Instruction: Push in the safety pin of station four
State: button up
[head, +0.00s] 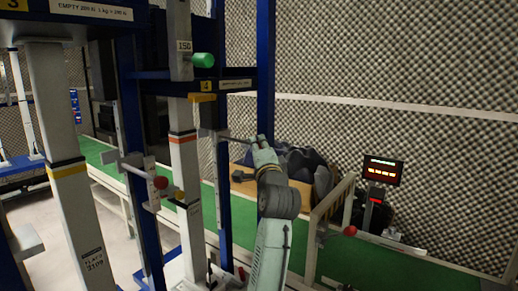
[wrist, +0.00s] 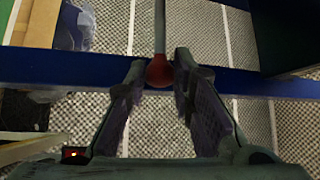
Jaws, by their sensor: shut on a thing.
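Station four's frame stands in the middle of the head view, with a yellow 4 label (head: 205,85) on its blue crossbar. In the wrist view, a red ball knob (wrist: 160,72) sits at the end of a thin pale rod (wrist: 159,28). My gripper (wrist: 158,82) has its two fingertips closed on either side of the knob. In the head view, my gripper (head: 260,141) is at the right end of a thin rod (head: 235,138) reaching from the frame; the knob is hidden there. I cannot tell how far the pin is in.
A green knob (head: 203,60) sticks out by the ISO plate above. Dark grey objects (head: 303,168) lie behind my gripper. A lit display (head: 382,170) stands at right, past a pale rail.

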aim_at(235, 141)
grip_shut()
jog(key=w+a, duration=0.1)
jog(key=a, duration=0.1)
jog(key=w+a+p, duration=0.1)
jog(key=w+a, duration=0.1)
jog(key=w+a+p, duration=0.1)
jog(key=w+a, duration=0.1)
jog(key=a, duration=0.1)
jog(key=shift+r, duration=0.1)
jog(key=shift+w, duration=0.1)
jog(key=o, duration=0.6)
grip_release()
jog(key=shift+a, duration=0.15)
jog(key=shift+o, duration=0.8)
